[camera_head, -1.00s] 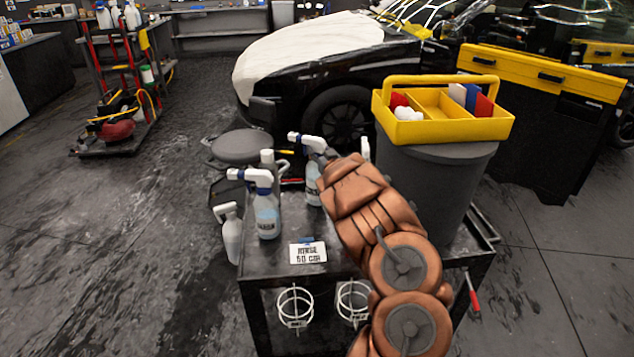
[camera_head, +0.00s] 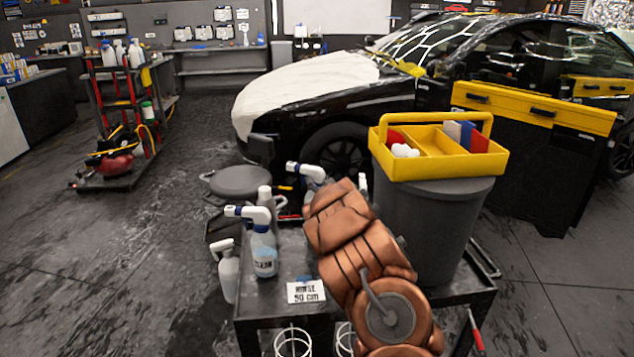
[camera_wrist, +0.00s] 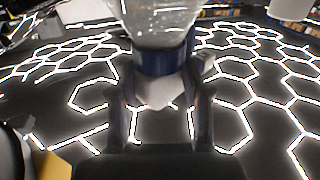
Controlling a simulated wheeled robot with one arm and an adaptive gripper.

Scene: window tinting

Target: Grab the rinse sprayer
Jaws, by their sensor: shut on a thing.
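A white-and-blue spray head (camera_head: 306,171) shows at the far side of the cart in the head view. My arm hides most of its bottle and any label. In the wrist view my gripper (camera_wrist: 160,118) is shut on a sprayer, with one dark finger on each side of its white part. The sprayer's blue collar (camera_wrist: 165,62) and clear body (camera_wrist: 160,22) show above. A second spray bottle (camera_head: 264,250), labelled CLEAN, stands upright on the cart to the left. A white card (camera_head: 306,291) reading RINSE 50 cm stands at the cart's front.
The dark cart (camera_head: 285,265) also carries a grey bucket (camera_head: 440,225) at right, topped by a yellow caddy (camera_head: 460,165). Another sprayer (camera_head: 228,275) hangs at the cart's left side. A grey stool (camera_head: 240,182) and black car (camera_head: 345,130) stand behind. Floor at left is open.

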